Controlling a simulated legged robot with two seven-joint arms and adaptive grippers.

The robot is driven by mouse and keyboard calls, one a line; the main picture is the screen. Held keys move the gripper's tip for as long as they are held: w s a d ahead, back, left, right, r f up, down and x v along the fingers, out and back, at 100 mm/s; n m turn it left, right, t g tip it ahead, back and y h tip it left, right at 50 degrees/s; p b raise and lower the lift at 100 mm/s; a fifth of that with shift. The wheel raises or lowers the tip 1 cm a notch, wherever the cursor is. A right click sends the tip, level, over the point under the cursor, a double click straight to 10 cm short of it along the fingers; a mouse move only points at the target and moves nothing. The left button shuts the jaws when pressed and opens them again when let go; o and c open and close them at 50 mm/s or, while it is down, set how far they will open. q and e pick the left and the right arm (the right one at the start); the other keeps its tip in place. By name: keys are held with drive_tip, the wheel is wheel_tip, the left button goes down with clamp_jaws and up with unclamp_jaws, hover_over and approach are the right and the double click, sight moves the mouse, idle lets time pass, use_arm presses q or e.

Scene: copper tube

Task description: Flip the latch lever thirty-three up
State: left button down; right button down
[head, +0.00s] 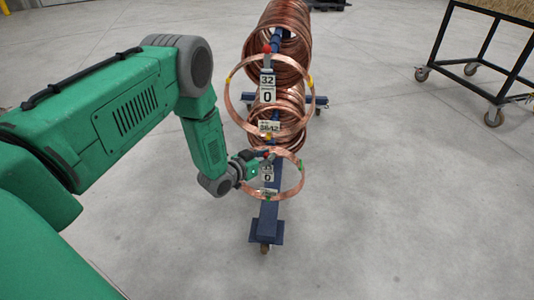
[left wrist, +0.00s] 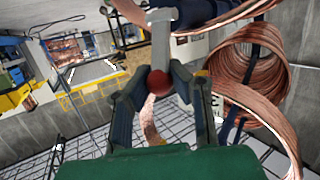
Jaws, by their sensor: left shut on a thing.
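My left gripper (head: 264,156) is at the lower front arm of the blue rack, beside the lower number plate (head: 267,174), whose number is too small to read surely. In the left wrist view, the gripper's two fingers (left wrist: 161,78) are closed around the red ball knob (left wrist: 159,84) of a grey latch lever (left wrist: 161,42). The lever runs from the knob toward the top of that view. The upper latch, with a red knob (head: 266,48), stands above the plate marked 32 (head: 268,81). My right gripper is not in view.
Copper tube coils (head: 283,55) hang on the blue wheeled rack (head: 268,220), with a loose ring (head: 288,185) around the lower arm. A black cart (head: 480,50) stands at the right. The grey floor is clear in front and to the right.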

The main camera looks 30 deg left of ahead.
use_arm(q)
drive_tip(key=shift+w+a+r+n+g+p, duration=0.2)
drive_tip(key=shift+w+a+n+g+p, duration=0.25)
drive_tip(key=shift+g+p, duration=0.3)
drive_tip(key=shift+w+a+f+n+g, duration=0.1)
drive_tip(key=shift+w+n+g, duration=0.2)
drive_tip(key=shift+g, duration=0.25)
drive_tip(key=c, duration=1.4)
unclamp_jaws()
drive_tip(key=shift+o, duration=0.2)
drive_tip(key=shift+s, duration=0.1)
